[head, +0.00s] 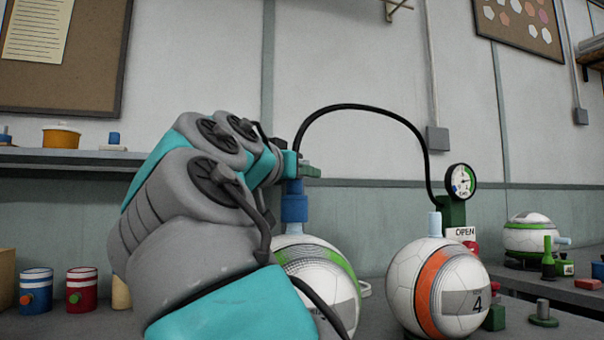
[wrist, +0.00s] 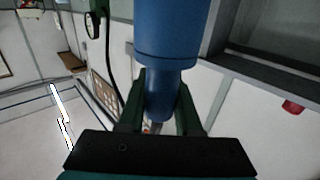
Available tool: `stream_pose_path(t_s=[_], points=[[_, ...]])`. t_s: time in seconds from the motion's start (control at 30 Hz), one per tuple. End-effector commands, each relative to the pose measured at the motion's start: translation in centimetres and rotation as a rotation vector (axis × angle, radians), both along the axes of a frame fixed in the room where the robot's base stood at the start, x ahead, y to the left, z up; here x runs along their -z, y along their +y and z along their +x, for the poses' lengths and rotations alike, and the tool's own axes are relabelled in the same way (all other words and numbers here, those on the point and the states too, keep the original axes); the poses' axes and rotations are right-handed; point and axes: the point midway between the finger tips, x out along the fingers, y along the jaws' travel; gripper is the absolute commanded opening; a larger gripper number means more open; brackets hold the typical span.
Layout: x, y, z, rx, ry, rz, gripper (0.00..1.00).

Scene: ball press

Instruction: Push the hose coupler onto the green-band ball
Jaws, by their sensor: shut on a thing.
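My gripper (head: 300,172) is shut on the blue hose coupler (head: 294,207), which hangs upright below the fingers. The wrist view shows the blue coupler (wrist: 172,40) with its narrower part between the dark green fingers (wrist: 160,105). A white ball with a green band (head: 312,272) stands directly under the coupler, partly hidden by my arm. A short light-blue stem (head: 294,229) shows between the coupler and the ball top. The coupler's lower end meets or overlaps this stem; how far it is pushed on cannot be told.
A black hose (head: 365,107) arcs to a green stand with a gauge (head: 461,181) and an OPEN sign. An orange-band ball (head: 437,285) with an upright stem stands close right. Another green-band ball (head: 531,235) lies further right with its stem sideways. Cans stand left.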

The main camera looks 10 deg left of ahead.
Motion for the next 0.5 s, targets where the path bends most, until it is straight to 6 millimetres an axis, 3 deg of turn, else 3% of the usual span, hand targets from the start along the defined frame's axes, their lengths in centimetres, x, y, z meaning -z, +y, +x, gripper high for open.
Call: stream_pose_path(t_s=[0.17, 0.2, 0.5], points=[[0.49, -0.02, 0.00, 0.000, -0.001, 0.000, 0.00], [0.48, -0.02, 0.00, 0.000, 0.000, 0.000, 0.34], [0.40, 0.00, 0.00, 0.000, 0.000, 0.000, 0.68]])
